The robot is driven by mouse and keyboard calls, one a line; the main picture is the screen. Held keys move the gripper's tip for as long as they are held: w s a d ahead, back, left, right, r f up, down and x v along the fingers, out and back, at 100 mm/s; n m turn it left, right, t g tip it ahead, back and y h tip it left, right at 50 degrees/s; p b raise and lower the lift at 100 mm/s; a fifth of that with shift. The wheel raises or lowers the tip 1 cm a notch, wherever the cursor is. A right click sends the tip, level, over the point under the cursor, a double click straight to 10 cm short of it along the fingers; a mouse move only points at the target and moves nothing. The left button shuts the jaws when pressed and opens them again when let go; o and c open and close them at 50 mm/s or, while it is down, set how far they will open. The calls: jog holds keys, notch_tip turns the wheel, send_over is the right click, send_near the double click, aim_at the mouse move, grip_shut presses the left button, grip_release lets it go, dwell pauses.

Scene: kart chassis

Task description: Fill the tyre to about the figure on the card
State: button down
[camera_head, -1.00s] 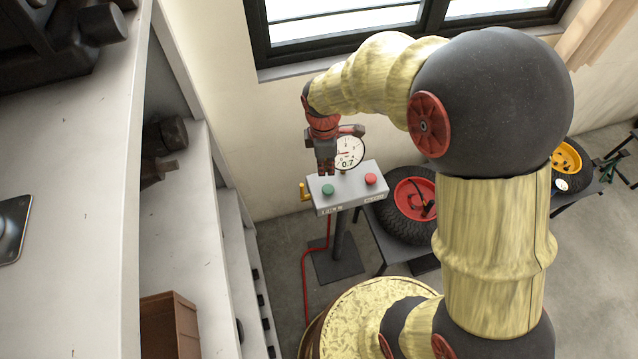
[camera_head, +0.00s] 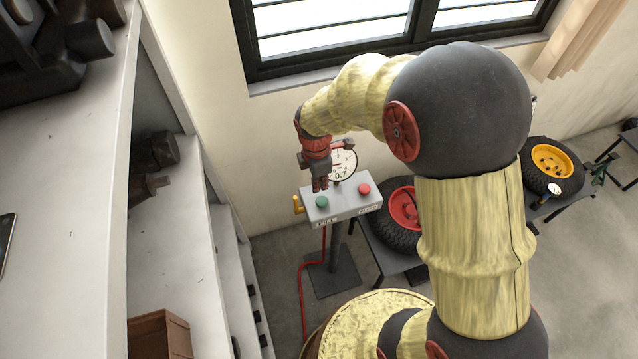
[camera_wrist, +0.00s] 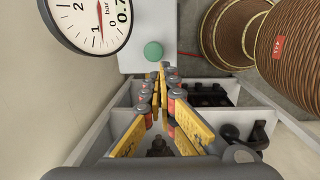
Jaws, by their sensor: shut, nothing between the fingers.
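A grey control box (camera_head: 345,207) on a stand has a green button (camera_head: 321,202) at left and a red button (camera_head: 364,189) at right. A round gauge (camera_head: 345,160) behind it shows 0.7; the wrist view also shows the gauge (camera_wrist: 88,22), cut off by the edge, and the green button (camera_wrist: 153,51). My gripper (camera_head: 320,188) is shut and empty, fingers pointing down just above or behind the green button; contact cannot be told. It also shows in the wrist view (camera_wrist: 165,68). A tyre with a red rim (camera_head: 403,208) sits right of the box, partly hidden by my arm. I cannot make out the card.
A yellow lever (camera_head: 298,205) is on the box's left side, and a red hose (camera_head: 302,290) runs to the floor. Grey shelves (camera_head: 185,240) stand at left. A tyre with a yellow rim (camera_head: 552,160) lies on a stand at right. A window and wall are behind.

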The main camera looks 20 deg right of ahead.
aim_at(320, 205)
jog(key=f+b, duration=0.1)
jog(key=f, duration=0.5)
jog(key=f+b, duration=0.1)
jog(key=f, duration=0.3)
jog(key=shift+w+d+f+b, duration=0.1)
jog(key=shift+w+d+b, duration=0.2)
jog(key=shift+d, duration=0.05)
jog(key=shift+f, duration=0.1)
jog(key=shift+f, duration=0.8)
jog(key=shift+s, duration=0.1)
dwell(1.3)
jog(key=shift+a+r+p, duration=0.1)
jog(key=shift+r+p, duration=0.35)
jog(key=shift+p, duration=0.05)
notch_tip(320, 205, up, 13)
jog(key=p, duration=0.4)
jog(key=shift+s+a, duration=0.35)
